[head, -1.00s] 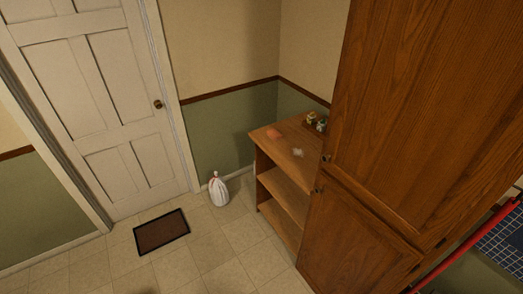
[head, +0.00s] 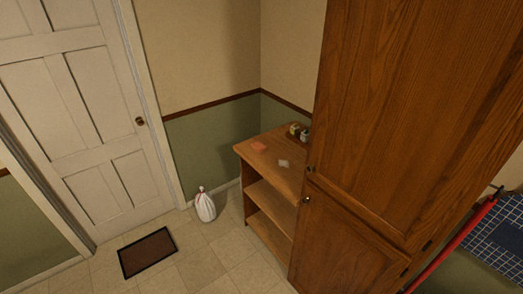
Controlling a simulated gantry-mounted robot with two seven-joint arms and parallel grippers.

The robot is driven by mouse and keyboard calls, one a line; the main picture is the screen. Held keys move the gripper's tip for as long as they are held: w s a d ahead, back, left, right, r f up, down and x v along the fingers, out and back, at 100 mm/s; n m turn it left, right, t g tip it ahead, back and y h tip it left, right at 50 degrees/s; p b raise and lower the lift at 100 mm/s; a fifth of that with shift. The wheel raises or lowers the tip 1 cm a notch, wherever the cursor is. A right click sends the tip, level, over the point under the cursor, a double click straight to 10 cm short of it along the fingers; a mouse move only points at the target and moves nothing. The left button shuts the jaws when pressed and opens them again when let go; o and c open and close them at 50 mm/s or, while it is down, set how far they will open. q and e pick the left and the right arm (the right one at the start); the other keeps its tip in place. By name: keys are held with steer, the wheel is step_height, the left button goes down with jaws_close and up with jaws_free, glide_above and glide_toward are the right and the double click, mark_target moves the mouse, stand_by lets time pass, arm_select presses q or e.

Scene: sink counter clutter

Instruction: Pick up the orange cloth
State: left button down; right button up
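A small orange cloth (head: 258,147) lies on the top of a low wooden shelf unit (head: 270,165) in the head view. It lies near the back left of that top. A small whitish item (head: 283,163) lies apart from it, to its right and nearer the tall cabinet. Neither of my grippers shows in the head view.
Small jars (head: 296,130) stand at the back of the shelf top. A tall wooden cabinet (head: 400,130) stands right of the unit. A white tied bag (head: 205,206) and a dark-edged doormat (head: 147,252) are on the tiled floor by the door (head: 80,120).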

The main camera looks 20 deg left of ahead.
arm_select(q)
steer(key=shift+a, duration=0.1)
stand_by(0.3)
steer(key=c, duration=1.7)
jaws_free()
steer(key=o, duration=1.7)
